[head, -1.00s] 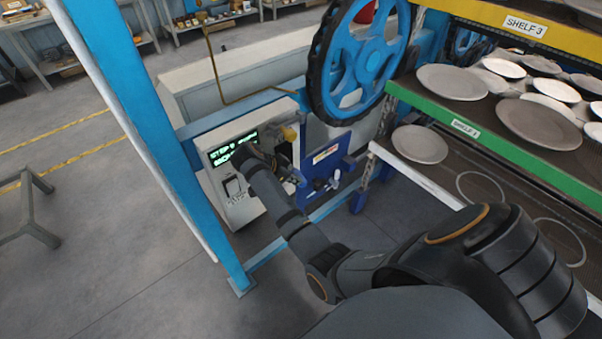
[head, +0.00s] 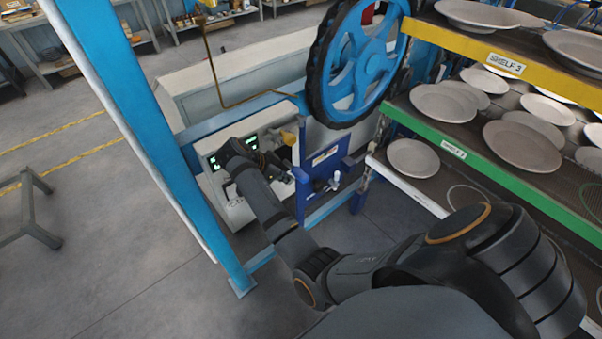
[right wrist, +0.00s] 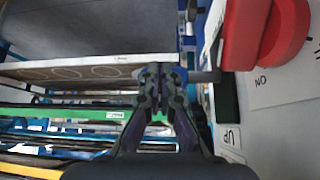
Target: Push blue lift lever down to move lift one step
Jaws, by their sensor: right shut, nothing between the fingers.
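My right gripper (head: 288,176) is at the right side of the white control box (head: 238,212), with my wrist in front of the box. In the right wrist view the right gripper (right wrist: 160,76) is shut, with nothing between its fingers. A small blue piece, apparently the end of the blue lift lever (right wrist: 179,73), shows right at the fingertips; I cannot tell whether they touch. The rest of the lever is hidden. The green-lit display (head: 218,162) is partly covered by my wrist. My left gripper is not in view.
The rack's yellow shelf (head: 470,45) and green shelf (head: 425,128), with plates on them, are on the right. A big blue wheel (head: 345,70) and a blue panel (head: 325,172) stand near the box. In the right wrist view a red knob (right wrist: 278,30) is close to the gripper.

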